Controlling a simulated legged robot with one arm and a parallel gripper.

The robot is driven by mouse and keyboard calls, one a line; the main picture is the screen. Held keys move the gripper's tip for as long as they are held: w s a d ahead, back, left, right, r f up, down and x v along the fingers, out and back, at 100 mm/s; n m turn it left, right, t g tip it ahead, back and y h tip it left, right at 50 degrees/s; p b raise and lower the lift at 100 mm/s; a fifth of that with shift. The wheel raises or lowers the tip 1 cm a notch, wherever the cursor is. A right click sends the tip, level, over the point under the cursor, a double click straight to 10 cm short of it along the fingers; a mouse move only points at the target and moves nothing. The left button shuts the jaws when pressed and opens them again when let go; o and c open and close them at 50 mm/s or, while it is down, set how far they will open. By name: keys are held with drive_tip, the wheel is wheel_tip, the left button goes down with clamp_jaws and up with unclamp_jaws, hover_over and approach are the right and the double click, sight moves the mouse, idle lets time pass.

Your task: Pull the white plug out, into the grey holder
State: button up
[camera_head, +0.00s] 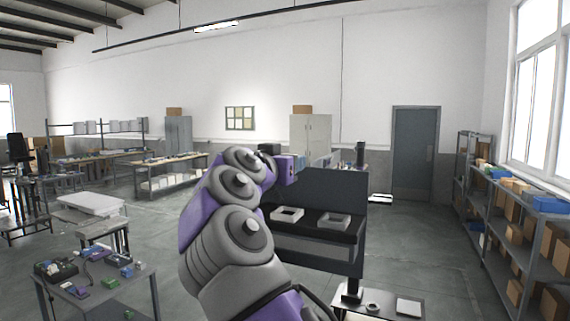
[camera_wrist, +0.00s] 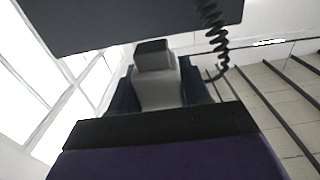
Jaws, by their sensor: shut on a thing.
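In the wrist view my gripper (camera_wrist: 158,92) has dark blue fingers on both sides of the white plug (camera_wrist: 157,86), shut on it. The plug looks light grey, with a dark end face. That end is close to the lower edge of a dark panel (camera_wrist: 120,18); I cannot tell whether they touch. In the head view a grey holder (camera_head: 345,228), a square open frame, sits on the black shelf at the right. A whiter square holder (camera_head: 287,214) sits to its left. My arm reaches the left edge of the upright panel there; its fingers and the plug cannot be made out.
A black coiled cord (camera_wrist: 211,28) hangs right of the plug in the wrist view. In the head view the dark upright panel (camera_head: 335,190) stands behind the black shelf (camera_head: 310,233). A low table (camera_head: 408,306) with small items is below. Open floor lies to the right.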

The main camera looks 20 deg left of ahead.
drive_tip(key=shift+f+b, duration=1.65)
drive_tip(key=shift+f, duration=0.2)
drive_tip(key=shift+d, duration=0.15)
drive_tip(key=shift+s+d+f+b, duration=0.1)
drive_tip(key=shift+d+b, duration=1.15)
drive_tip(key=shift+b, duration=0.05)
drive_tip(key=shift+s+d+b, duration=0.1)
drive_tip(key=shift+d+b, duration=1.15)
drive_tip(key=shift+s+d+b, duration=0.15)
drive_tip(key=shift+d+b, duration=0.75)
drive_tip(key=shift+d, duration=0.5)
drive_tip(key=shift+s+d+b, duration=0.1)
drive_tip(key=shift+d+b, duration=0.75)
drive_tip(key=shift+d, duration=0.5)
drive_tip(key=shift+f+b, duration=2)
